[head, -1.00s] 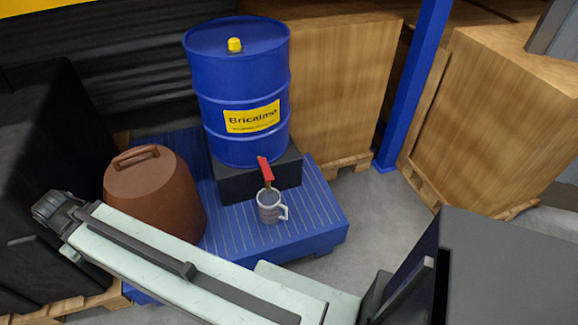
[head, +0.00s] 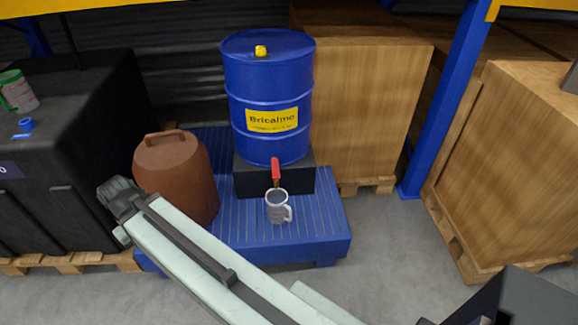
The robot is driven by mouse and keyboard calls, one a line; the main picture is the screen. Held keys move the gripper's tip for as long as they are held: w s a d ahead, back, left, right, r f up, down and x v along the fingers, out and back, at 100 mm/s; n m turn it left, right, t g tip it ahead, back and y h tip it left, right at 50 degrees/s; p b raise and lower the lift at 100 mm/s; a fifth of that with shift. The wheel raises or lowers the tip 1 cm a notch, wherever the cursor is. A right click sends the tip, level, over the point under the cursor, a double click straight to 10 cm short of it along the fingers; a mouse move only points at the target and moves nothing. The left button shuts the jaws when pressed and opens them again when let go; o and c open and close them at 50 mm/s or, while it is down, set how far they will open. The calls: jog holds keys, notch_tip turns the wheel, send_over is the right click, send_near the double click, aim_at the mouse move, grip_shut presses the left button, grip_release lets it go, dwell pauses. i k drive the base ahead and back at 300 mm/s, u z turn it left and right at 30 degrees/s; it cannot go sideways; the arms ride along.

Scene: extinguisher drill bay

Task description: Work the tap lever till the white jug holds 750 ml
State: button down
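A blue drum (head: 268,95) with a yellow cap and a yellow label stands on a black block. The red tap lever (head: 275,168) sits at the drum's lower front. The white jug (head: 278,208), greyish with a handle on its right, stands upright under the tap on the blue ribbed platform (head: 325,215). Its fill level is too small to read.
Wooden crates (head: 360,100) and a blue post (head: 445,100) stand right. Floor (head: 385,240) is clear at front right.

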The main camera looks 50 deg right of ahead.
aim_at(275, 163)
jog(key=u, duration=0.3)
jog(key=i, duration=0.95)
jog(key=z, duration=0.25)
